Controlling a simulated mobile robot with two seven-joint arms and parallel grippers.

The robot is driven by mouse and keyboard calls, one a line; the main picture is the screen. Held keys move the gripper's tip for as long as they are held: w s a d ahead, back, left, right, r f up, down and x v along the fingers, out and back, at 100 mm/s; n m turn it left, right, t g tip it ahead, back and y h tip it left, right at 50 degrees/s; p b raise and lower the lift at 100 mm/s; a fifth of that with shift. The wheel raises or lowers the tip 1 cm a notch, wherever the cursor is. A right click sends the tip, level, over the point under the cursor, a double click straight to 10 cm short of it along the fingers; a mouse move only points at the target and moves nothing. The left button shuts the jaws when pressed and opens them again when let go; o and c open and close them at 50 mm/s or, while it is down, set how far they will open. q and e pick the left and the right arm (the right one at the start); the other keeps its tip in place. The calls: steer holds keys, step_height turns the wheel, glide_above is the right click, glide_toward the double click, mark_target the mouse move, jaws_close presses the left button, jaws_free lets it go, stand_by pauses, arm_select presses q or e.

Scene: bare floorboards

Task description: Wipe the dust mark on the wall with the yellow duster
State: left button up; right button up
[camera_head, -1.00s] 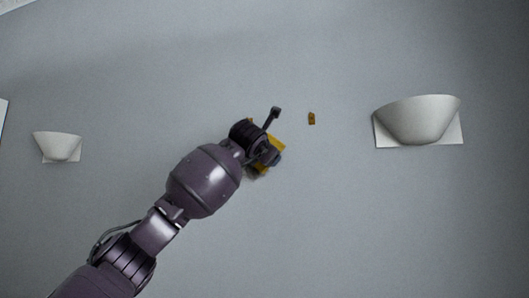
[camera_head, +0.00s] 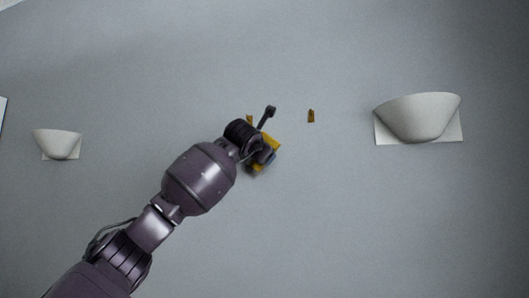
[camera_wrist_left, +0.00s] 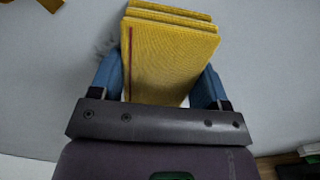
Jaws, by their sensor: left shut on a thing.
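The yellow duster (camera_wrist_left: 168,55) is a thick ribbed block in the left wrist view. My left gripper (camera_wrist_left: 157,82) is shut on it, with a blue finger on each side. In the head view the duster (camera_head: 257,167) is mostly hidden behind my left gripper (camera_head: 264,156), and its face is at or close to the grey wall. A faint grey smudge (camera_wrist_left: 104,45), which looks like the dust mark, shows beside the duster's left edge in the left wrist view. The duster may hide more of it. My right gripper is not in view.
A small yellow-brown item (camera_head: 311,116) is on the wall right of the gripper; a similar-coloured piece (camera_wrist_left: 16,14) shows at the wrist view's corner. White bowl-shaped fixtures stand out from the wall at left (camera_head: 57,144) and right (camera_head: 418,117). The wall between is otherwise bare.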

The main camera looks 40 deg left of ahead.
mark_target(242, 166)
arm_select(q)
steer(key=shift+s+a+f+b, duration=0.3)
steer(key=shift+s+a+f, duration=0.1)
steer(key=shift+a, duration=0.35)
steer(key=shift+s+a+f+b, duration=0.25)
steer(key=shift+s+a+b, duration=0.15)
steer(key=shift+a, duration=0.4)
steer(key=shift+s+a+f+b, duration=0.25)
steer(key=shift+s+a+f, duration=0.15)
steer(key=shift+a, duration=0.35)
steer(key=shift+w+d+p, duration=0.2)
steer(key=shift+w+d, duration=0.35)
steer(key=shift+d, duration=0.45)
steer(key=shift+w+d+p, duration=0.15)
steer(key=shift+w+d, duration=0.4)
steer(key=shift+d, duration=0.4)
steer(key=shift+w+d+p, duration=0.2)
steer(key=shift+w+d, duration=0.35)
steer(key=shift+d, duration=0.45)
steer(key=shift+f+b, duration=1)
steer(key=shift+f, duration=0.05)
steer(key=shift+s+a+r+b, duration=0.15)
steer(key=shift+s+a, duration=0.5)
steer(key=shift+a, duration=0.5)
steer(key=shift+s+a+f+b, duration=0.15)
steer(key=shift+s+a, duration=0.45)
steer(key=shift+a, duration=0.55)
steer(key=shift+s+a+r+b, duration=0.15)
steer(key=shift+s+a, duration=0.5)
steer(key=shift+a, duration=0.5)
